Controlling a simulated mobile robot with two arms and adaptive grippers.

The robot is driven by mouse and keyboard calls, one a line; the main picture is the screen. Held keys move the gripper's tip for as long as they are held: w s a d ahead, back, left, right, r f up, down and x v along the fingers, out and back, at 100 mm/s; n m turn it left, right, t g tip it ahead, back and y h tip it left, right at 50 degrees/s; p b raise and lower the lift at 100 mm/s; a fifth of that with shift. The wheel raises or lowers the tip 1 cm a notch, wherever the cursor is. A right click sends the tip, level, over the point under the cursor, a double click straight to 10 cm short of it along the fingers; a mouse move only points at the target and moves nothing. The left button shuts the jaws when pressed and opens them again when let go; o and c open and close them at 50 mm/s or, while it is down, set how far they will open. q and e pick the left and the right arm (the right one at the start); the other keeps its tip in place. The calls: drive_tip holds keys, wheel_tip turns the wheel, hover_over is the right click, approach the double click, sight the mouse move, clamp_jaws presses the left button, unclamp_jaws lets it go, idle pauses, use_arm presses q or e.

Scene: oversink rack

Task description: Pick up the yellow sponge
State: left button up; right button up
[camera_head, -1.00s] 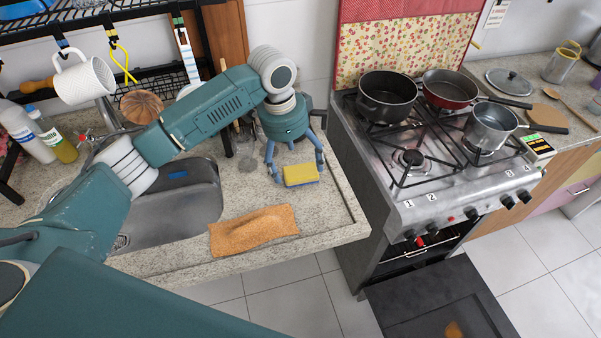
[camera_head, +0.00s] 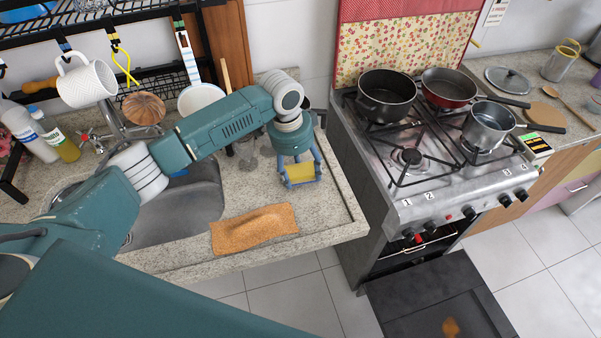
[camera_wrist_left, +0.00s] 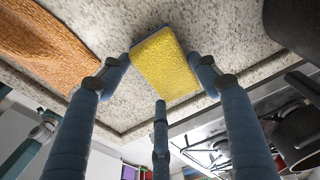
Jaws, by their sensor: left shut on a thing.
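The yellow sponge (camera_head: 300,172) is between the fingers of my left gripper (camera_head: 302,181), over the counter to the right of the sink. In the left wrist view the sponge (camera_wrist_left: 164,65) shows its broad yellow face, with a finger of my left gripper (camera_wrist_left: 160,66) against each side edge. A third finger stands below it in that picture. The gripper is shut on the sponge. I cannot tell whether the sponge still touches the counter. My right gripper is not in view.
An orange cloth (camera_head: 254,228) lies on the counter (camera_head: 335,225) near its front edge. The sink (camera_head: 190,212) is left of it. The stove (camera_head: 425,165) with pots stands to the right. A rack (camera_head: 110,20) with a hanging mug (camera_head: 86,82) is above the sink.

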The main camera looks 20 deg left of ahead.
sight(301, 174)
use_arm(q)
drive_tip(key=shift+r, duration=0.1)
drive_tip(key=shift+w+r, duration=0.1)
drive_tip(key=shift+r, duration=0.55)
wheel_tip(301, 174, up, 19)
drive_tip(key=b, duration=0.4)
drive_tip(key=shift+f, duration=0.2)
